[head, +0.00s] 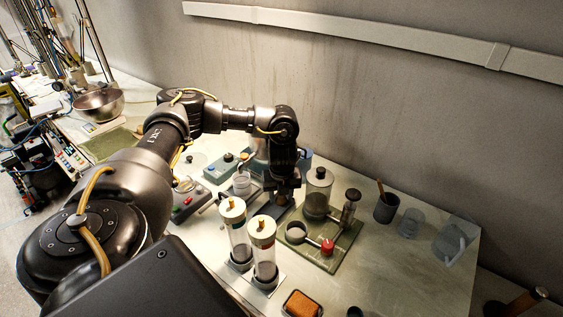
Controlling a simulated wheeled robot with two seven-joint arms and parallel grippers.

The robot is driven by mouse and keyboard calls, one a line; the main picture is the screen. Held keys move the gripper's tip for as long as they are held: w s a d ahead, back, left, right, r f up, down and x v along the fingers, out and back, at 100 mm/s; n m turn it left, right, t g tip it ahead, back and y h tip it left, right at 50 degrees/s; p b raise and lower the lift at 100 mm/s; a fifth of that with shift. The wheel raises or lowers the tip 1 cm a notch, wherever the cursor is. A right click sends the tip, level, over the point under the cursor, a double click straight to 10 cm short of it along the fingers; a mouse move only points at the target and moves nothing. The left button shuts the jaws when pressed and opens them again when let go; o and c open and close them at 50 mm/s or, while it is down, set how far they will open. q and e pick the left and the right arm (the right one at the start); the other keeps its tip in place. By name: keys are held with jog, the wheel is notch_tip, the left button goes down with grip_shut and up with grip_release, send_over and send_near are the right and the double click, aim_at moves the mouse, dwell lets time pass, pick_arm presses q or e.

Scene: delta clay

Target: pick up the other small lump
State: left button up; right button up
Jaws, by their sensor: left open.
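My left gripper (285,188) points down over the middle of the bench, behind the two clear cylinders. It is open, and its fingertips are small and dark in the head view. A small brownish patch (282,209) shows just below the fingers; I cannot tell if it is a lump. An orange-brown block (302,304) lies in a dark-rimmed holder at the front edge of the picture. No small lump can be made out with certainty.
Two clear cylinders with cream lids (232,208) (263,231) stand in front of the gripper. An apparatus on a green base plate (325,262) stands to the right. A dark cup (386,208) and glass beakers are farther right. A control box (188,200) is at left.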

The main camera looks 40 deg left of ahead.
pick_arm(q)
jog(key=shift+f, duration=0.35)
jog(key=shift+c, duration=0.3)
jog(key=c, duration=0.6)
jog(key=shift+o, duration=0.2)
jog(key=shift+r, duration=0.15)
notch_tip(320, 180, up, 10)
